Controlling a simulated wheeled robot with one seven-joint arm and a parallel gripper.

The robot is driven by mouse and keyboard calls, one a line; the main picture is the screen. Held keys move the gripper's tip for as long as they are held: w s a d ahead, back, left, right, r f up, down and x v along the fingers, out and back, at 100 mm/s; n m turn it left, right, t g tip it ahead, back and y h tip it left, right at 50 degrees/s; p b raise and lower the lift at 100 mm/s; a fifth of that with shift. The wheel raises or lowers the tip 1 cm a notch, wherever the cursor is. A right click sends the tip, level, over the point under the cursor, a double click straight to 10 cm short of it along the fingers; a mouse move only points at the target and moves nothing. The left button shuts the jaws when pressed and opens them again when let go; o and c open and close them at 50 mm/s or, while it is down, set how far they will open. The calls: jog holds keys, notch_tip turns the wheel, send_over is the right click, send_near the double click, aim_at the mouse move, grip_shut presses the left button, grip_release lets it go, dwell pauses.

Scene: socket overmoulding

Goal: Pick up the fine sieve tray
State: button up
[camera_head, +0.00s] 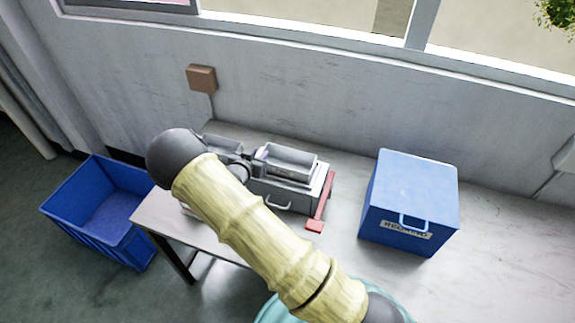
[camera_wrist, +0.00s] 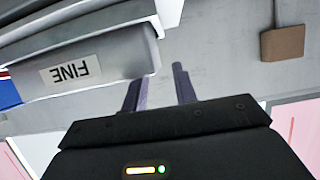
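In the wrist view, a pale grey tray (camera_wrist: 110,63) carries a white label reading FINE, upside down in the picture. My gripper (camera_wrist: 160,90) is open, its two dark fingers apart with a gap between them. The left finger is close to the tray's end in the picture; I cannot tell whether they touch. In the head view, a grey tray (camera_head: 288,161) sits on top of a grey machine (camera_head: 290,195); it appears to be the same tray, but no label is readable. My arm hides part of the machine, and my gripper is not clearly visible there.
The machine stands on a pale table (camera_head: 480,270) with a red bar (camera_head: 321,205) at its right side. A blue lidded box (camera_head: 408,200) is farther right. A blue crate (camera_head: 100,212) is on the floor at left. A brown wall box (camera_head: 201,78) is behind.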

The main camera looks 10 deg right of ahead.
aim_at(263, 152)
jog(key=x, duration=0.3)
jog(key=shift+w+d+f+p, duration=0.15)
jog(key=shift+w+d+p, duration=0.1)
jog(key=shift+p, duration=0.15)
jog(key=shift+c, duration=0.5)
grip_shut()
